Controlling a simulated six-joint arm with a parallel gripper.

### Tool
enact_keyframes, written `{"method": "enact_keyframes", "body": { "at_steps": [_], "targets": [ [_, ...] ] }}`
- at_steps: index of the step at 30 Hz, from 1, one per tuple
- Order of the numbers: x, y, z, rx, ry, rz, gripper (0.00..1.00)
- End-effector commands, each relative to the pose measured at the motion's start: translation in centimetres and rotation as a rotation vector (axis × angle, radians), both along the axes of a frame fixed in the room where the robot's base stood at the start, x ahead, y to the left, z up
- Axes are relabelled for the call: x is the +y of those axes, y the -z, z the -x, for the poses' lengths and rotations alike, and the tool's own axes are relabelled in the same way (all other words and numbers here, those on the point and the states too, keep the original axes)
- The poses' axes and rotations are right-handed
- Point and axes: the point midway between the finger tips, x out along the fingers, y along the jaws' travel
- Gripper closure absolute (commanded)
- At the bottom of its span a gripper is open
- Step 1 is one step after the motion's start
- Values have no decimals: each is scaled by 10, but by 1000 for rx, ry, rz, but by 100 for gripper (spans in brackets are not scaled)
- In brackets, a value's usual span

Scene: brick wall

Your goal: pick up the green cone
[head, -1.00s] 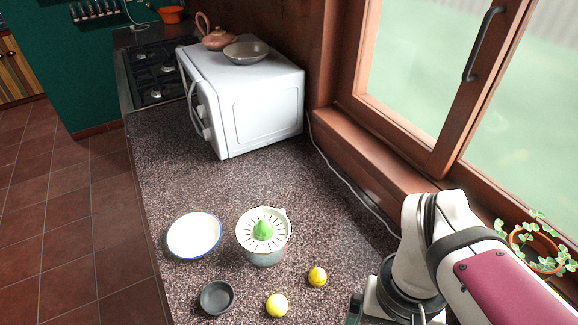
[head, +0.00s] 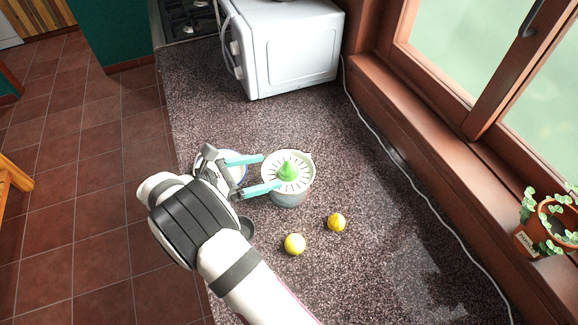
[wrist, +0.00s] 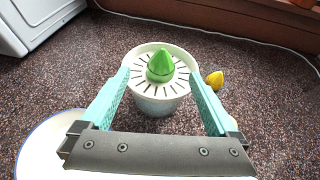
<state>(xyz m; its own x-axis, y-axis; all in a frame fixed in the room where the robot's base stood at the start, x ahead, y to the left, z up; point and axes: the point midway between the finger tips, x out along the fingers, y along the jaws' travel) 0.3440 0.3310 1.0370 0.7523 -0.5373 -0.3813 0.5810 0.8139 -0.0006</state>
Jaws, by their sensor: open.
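The green cone (head: 288,171) stands upright in the middle of a white slotted juicer top (head: 300,184), which sits on a pale juicer body on the counter. In the wrist view the green cone (wrist: 161,65) shows ahead, between the lines of the fingers. My gripper (head: 271,173) is open, with two teal fingers pointing right toward the juicer. In the wrist view my gripper (wrist: 163,78) has its fingertips on either side of the juicer's rim. The space between the fingers is empty close to the palm. I cannot tell whether a finger touches the rim.
A white bowl with a blue rim (wrist: 48,146) lies left of the juicer, partly behind my gripper. Two lemons (head: 294,244) (head: 336,222) lie in front. A microwave (head: 290,50) stands behind; counter between is clear.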

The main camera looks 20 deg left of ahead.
Motion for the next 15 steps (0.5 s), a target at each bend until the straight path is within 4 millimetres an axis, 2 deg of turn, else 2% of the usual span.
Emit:
{"method": "enact_keyframes", "body": {
  "at_steps": [9, 15],
  "targets": [
    [-30, 23, -37, 1, 2, 0, 5],
    [-35, 27, -44, 1, -1, -2, 5]
  ]
}}
